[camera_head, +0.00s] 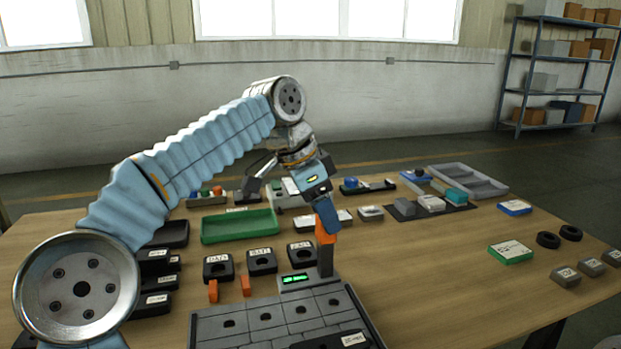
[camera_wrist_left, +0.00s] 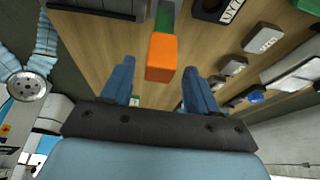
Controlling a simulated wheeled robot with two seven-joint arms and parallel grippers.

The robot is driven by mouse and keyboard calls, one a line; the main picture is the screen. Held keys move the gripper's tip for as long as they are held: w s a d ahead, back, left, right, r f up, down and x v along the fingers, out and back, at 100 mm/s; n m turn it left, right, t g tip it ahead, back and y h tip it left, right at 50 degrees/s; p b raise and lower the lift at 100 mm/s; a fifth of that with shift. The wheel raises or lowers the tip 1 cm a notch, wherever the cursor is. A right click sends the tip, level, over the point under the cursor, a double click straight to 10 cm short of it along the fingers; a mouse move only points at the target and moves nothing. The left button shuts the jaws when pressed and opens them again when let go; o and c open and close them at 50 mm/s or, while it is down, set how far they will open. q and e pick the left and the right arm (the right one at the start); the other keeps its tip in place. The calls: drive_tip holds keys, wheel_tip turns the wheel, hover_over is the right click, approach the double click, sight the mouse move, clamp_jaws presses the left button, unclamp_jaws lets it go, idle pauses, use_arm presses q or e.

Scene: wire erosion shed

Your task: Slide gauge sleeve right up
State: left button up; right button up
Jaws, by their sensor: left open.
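The gauge sleeve is an orange block (camera_head: 325,233) on a dark upright post (camera_head: 325,262) that rises beside a grey unit with a green display (camera_head: 297,280). My left gripper (camera_head: 328,212) hangs at the sleeve, its fingers pointing down. In the left wrist view the orange sleeve (camera_wrist_left: 161,57) lies between the two open blue fingers, with visible gaps on both sides. The fingers hide part of the sleeve in the head view. My right gripper is not in view.
A grey slotted block (camera_head: 262,324) stands in front of the post. Black holders (camera_head: 262,262) and small orange pieces (camera_head: 213,291) lie left of it. A green tray (camera_head: 240,226) is behind. The table right of the post is mostly clear up to a green-white box (camera_head: 510,252).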

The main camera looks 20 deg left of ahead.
use_arm(q)
drive_tip(key=v, duration=1.2)
drive_tip(key=shift+p, duration=0.35)
drive_tip(key=shift+r, duration=0.15)
